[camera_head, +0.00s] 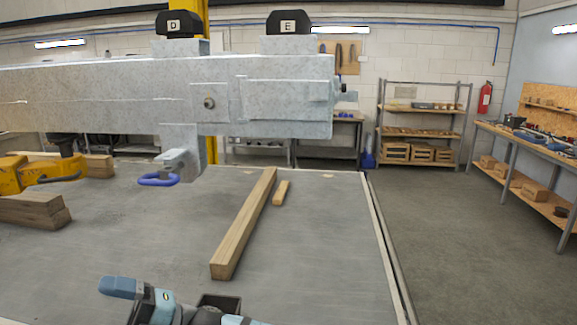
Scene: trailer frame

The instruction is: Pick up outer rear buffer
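Two black buffer blocks sit on top of the pale grey trailer frame (120,95). The one marked D (178,29) is on the left, and the one marked E (289,26) is nearer the frame's right end. No label shows which is the outer rear buffer. Each rests on a raised pad, with nothing touching it. Part of my arm, blue and black, shows at the bottom left of centre, well below the frame. It is likely my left arm; its fingertips cannot be made out. My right gripper is out of view.
A long wooden beam (245,222) and a small wood piece (282,192) lie on the grey platform (320,260). Yellow equipment (38,172) stands left. Shelves (421,120) and a workbench (530,143) line the right; the floor there is clear.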

